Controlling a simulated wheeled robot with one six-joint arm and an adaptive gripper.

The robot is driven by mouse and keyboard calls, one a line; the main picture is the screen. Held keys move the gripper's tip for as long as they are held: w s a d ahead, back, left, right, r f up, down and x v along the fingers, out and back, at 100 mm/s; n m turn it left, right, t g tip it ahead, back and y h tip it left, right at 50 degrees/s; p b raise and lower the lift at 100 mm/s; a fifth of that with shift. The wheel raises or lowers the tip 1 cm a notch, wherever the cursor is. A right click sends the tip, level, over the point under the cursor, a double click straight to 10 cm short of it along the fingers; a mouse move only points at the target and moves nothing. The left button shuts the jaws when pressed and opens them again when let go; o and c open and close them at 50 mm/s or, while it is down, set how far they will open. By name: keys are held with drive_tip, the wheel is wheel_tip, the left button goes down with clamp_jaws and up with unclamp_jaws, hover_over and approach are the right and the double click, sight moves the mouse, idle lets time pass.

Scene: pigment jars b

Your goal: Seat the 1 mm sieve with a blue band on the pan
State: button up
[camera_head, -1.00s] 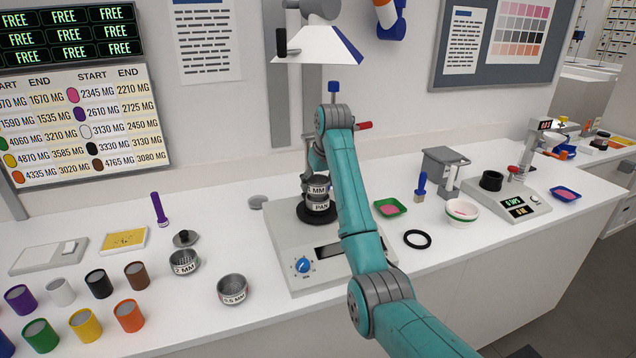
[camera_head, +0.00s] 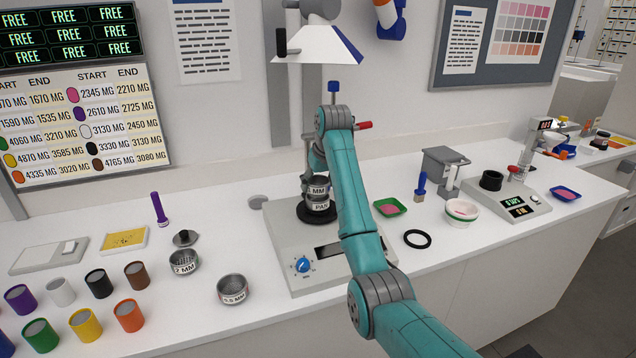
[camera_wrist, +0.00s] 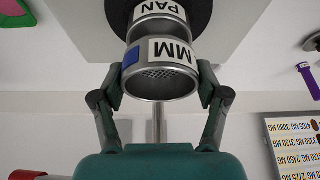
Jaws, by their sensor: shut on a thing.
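The 1 mm sieve (camera_head: 317,191) is a small metal cup with a white label. In the wrist view the sieve (camera_wrist: 160,72) shows a blue patch beside its "MM" lettering and a perforated mesh inside. My gripper (camera_wrist: 161,88) is shut on it, one finger on each side. The pan (camera_head: 320,207), labelled PAN, stands on the dark round plate of the shaker; it also shows in the wrist view (camera_wrist: 158,9). The sieve is upright, in line over the pan, and looks touching or nearly so; I cannot tell whether it is fully seated.
The shaker base (camera_head: 290,262) lies under the pan, with an upright post behind. A 2 mm sieve (camera_head: 184,262), a 0.5 mm sieve (camera_head: 232,290) and a dark lid (camera_head: 185,238) stand to the left. A black ring (camera_head: 417,239) and a green tray (camera_head: 390,207) lie to the right.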

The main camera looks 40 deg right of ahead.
drive_tip(key=shift+f, duration=1)
drive_tip(key=o, duration=1.2)
wheel_tip(320, 180, up, 10)
drive_tip(key=shift+f, duration=0.1)
